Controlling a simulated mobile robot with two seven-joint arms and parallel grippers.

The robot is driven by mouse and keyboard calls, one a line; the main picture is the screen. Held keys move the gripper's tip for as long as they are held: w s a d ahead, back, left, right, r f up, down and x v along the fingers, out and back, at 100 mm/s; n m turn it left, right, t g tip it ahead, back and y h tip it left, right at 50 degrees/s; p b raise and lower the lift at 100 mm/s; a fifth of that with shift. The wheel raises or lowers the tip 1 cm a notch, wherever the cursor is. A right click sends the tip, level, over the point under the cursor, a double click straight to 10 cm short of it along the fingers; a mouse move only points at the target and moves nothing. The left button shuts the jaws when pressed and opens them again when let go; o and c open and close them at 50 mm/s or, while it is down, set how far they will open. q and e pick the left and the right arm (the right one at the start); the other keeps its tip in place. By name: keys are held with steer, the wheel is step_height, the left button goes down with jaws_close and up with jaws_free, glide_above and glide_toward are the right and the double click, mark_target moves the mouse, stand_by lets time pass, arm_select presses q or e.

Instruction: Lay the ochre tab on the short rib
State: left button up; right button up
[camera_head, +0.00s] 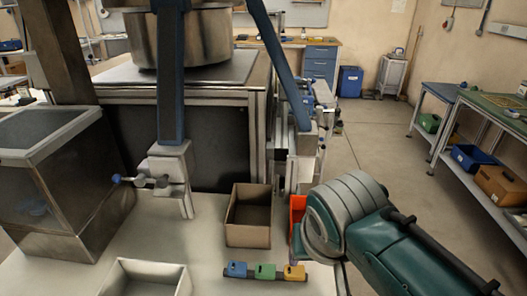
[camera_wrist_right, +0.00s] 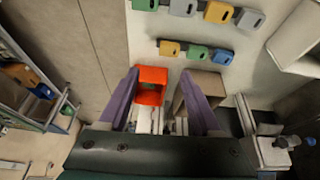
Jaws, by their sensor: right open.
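An ochre tab (camera_head: 294,272) sits at the right end of a dark rib beside a green tab (camera_head: 265,271) and a blue tab (camera_head: 237,269). The same ochre tab (camera_wrist_right: 169,48) shows in the right wrist view. That rib (camera_wrist_right: 210,55) looks the shorter of two there; the longer rib, cut by the top edge, bears a teal tab (camera_wrist_right: 145,4), grey tabs (camera_wrist_right: 183,7) and another ochre-yellow tab (camera_wrist_right: 218,12). My right gripper (camera_wrist_right: 159,72) is open and empty, its purple fingers apart. In the head view the arm hides its fingers. My left gripper is out of view.
A cardboard box (camera_head: 248,235) and an orange-red bin (camera_head: 297,210) stand beyond the three-tab rib. A white tray (camera_head: 145,265) lies left of it, and a clear-sided case (camera_head: 50,180) stands at the far left.

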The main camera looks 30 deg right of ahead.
steer(key=s+a+r+n+y, duration=0.1)
steer(key=s+r+n, duration=0.3)
steer(key=s, duration=0.4)
steer(key=s+a+r+n+y, duration=0.1)
steer(key=s+a+r+n, duration=0.1)
steer(key=s+r, duration=0.3)
steer(key=s+n, duration=0.1)
steer(key=s, duration=0.2)
steer(key=shift+s+a+r+n+y, duration=0.15)
steer(key=shift+a+r+n+y, duration=0.25)
steer(key=shift+r, duration=0.1)
step_height(320, 180, up, 23)
steer(key=p, duration=2.3)
